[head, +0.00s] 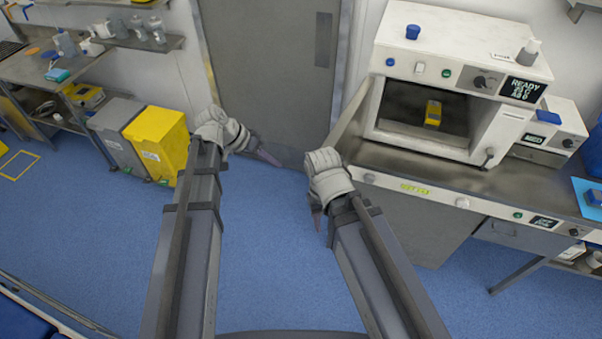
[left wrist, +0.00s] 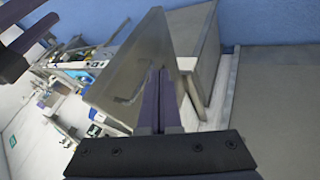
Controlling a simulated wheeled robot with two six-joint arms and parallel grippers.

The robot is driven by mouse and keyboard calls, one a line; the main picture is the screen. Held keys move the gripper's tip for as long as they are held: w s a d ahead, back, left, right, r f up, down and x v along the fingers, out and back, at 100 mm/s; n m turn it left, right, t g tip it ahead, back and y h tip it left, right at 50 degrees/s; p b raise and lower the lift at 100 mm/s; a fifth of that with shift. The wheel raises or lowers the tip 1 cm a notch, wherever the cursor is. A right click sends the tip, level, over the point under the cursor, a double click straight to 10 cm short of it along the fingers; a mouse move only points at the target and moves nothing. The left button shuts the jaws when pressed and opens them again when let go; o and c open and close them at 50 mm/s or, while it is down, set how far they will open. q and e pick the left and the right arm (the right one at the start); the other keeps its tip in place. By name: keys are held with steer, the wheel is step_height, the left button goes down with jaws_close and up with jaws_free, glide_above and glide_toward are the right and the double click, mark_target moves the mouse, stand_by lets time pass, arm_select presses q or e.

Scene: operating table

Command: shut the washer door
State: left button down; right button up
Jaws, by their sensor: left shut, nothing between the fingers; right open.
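The washer (head: 470,50) is a white box on the counter at the right of the head view. Its chamber is open, with a yellow block (head: 433,113) inside. The washer door (head: 352,112) stands open at the chamber's left side, seen nearly edge-on. My left gripper (head: 268,158) is shut and empty, left of the door and apart from it in the head view. In the left wrist view its closed fingers (left wrist: 160,88) overlap a grey panel (left wrist: 125,75), apparently the door; contact cannot be told. My right gripper (head: 316,214) is open and empty, below and left of the door.
The counter (head: 420,172) runs under the washer, with a cabinet below. A small white device (head: 552,128) stands right of the washer. A yellow bin (head: 160,140) and a grey bin (head: 115,125) stand at left. Blue floor between is clear.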

arm_select(q)
steer(key=d+f+b, duration=0.7)
steer(key=d+f, duration=0.1)
steer(key=d, duration=0.1)
steer(key=shift+s+d+b, duration=0.2)
steer(key=shift+d+b, duration=0.05)
steer(key=shift+b, duration=0.1)
steer(key=shift+s, duration=0.1)
